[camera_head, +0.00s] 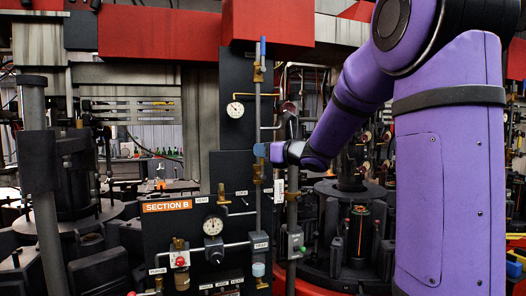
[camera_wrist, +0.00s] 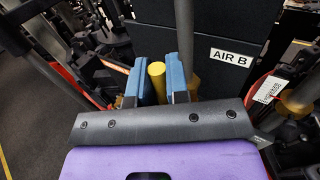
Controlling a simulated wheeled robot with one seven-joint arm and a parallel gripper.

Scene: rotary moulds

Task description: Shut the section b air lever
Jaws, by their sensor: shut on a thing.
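The section B air lever shows in the wrist view as a yellow round handle (camera_wrist: 157,82), end toward the camera. My gripper (camera_wrist: 156,84) has its two blue finger pads on either side of this handle and is shut on it. In the head view my gripper (camera_head: 264,151) is at the vertical pipe of the SECTION B panel, above a brass valve (camera_head: 258,172). The handle itself is hidden there by my gripper. The AIR B label (camera_wrist: 231,57) is on the dark panel to the right of the handle in the wrist view.
The SECTION B sign (camera_head: 167,206) stands left of the pipe, with a round gauge (camera_head: 213,225) below it. Another gauge (camera_head: 235,109) sits higher. A blue lever (camera_head: 263,47) points up at the pipe's top. Dark moulds (camera_head: 358,235) stand close at right.

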